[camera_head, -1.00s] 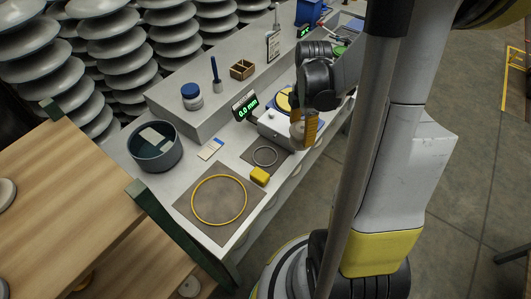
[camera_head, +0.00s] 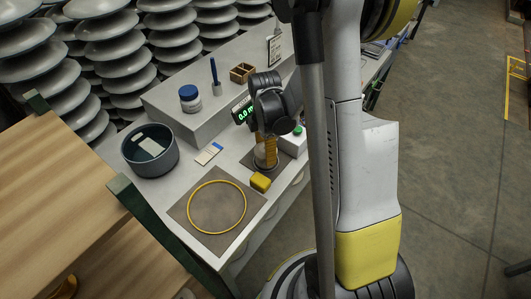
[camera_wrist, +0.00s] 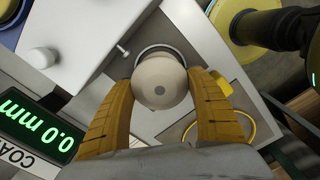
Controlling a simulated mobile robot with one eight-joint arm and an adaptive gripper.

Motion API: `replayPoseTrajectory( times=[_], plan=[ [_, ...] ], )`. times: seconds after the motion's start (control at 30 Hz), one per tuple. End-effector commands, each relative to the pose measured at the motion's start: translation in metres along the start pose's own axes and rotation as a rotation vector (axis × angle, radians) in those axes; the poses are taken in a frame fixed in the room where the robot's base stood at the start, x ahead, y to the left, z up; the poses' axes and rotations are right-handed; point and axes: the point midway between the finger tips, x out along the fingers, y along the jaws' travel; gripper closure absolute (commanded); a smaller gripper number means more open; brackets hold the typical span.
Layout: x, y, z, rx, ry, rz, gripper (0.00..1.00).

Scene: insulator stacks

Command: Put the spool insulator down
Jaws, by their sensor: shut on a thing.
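The spool insulator (camera_wrist: 160,82) is pale and round and sits between the yellow fingers of my gripper (camera_wrist: 163,92) in the wrist view, seen end-on. My gripper (camera_head: 266,152) is shut on it. In the head view the fingers point down over the small dark mat (camera_head: 249,159) and hide much of the spool. The rim of a grey ring (camera_wrist: 151,49) shows just behind the spool in the wrist view. I cannot tell whether the spool touches the mat.
A yellow block (camera_head: 261,182) lies close by the fingers. A larger mat with a yellow ring (camera_head: 190,208) lies nearer. A gauge display (camera_head: 243,113) reading 0.0 mm stands behind the gripper. A dark round tub (camera_head: 150,169) stands at the left.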

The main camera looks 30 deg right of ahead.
Motion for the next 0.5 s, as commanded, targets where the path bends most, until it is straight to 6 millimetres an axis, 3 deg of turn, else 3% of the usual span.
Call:
replayPoseTrajectory(
  times=[0.33,0.37,0.4,0.5],
  plan=[
    [0.0037,-0.0003,0.0001,0.000,0.000,0.000,0.76],
    [0.0026,-0.0002,0.0001,0.000,0.000,0.000,0.26],
    [0.0021,-0.0003,0.0001,0.000,0.000,0.000,0.14],
    [0.0019,-0.0003,0.0001,0.000,0.000,0.000,0.12]
  ],
)
